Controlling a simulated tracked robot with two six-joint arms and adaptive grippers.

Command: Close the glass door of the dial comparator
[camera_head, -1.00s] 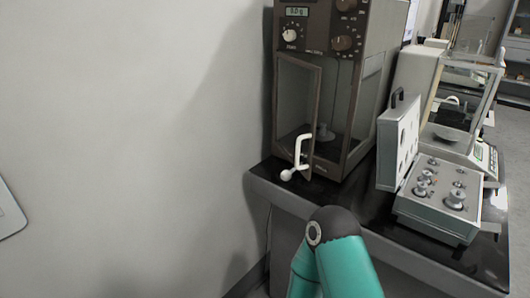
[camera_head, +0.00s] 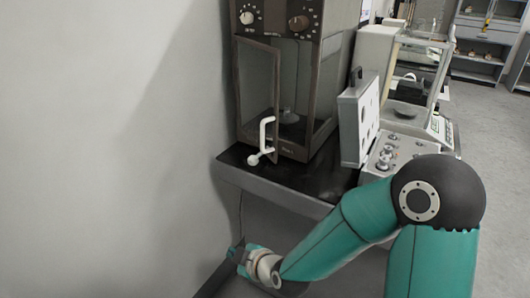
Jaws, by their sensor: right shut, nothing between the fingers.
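The dial comparator (camera_head: 318,90) is a tall dark brown cabinet with knobs on top, standing on a black-topped table against the wall. Its framed glass door (camera_head: 256,85) stands ajar, apparently swung out from its left side, with a gap at the right. A small metal pan (camera_head: 288,116) shows inside. My right gripper (camera_head: 238,251) is small and partly hidden by its wrist, below the table's front left corner, apart from the handle, shut and empty. My left gripper is out of view.
The black table top (camera_head: 240,160) is bare at the front left. A plain wall is close on the left.

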